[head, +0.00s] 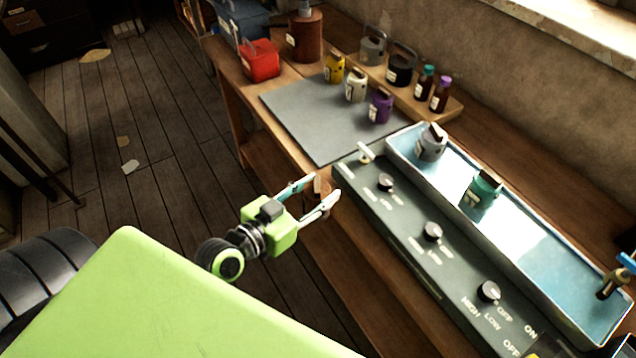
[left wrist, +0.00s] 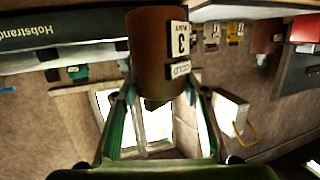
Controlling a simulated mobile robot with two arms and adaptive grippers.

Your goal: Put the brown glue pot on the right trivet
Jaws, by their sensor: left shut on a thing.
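My left gripper (head: 318,198) is shut on the brown glue pot (head: 317,187), in front of the bench edge, left of the dark control panel. In the head view the fingers hide much of the pot. In the left wrist view the brown pot (left wrist: 150,45) fills the space between the fingertips, with pale labels reading "3" and "COLD" upside down. I cannot make out the right trivet in either view. My right gripper is not in view.
A long blue tray (head: 548,244) behind the control panel (head: 408,228) holds a grey pot (head: 432,145) and a teal pot (head: 482,190). A grey mat (head: 313,117) has yellow, cream and purple pots along its far edge. A red pot (head: 261,61) stands at the back left.

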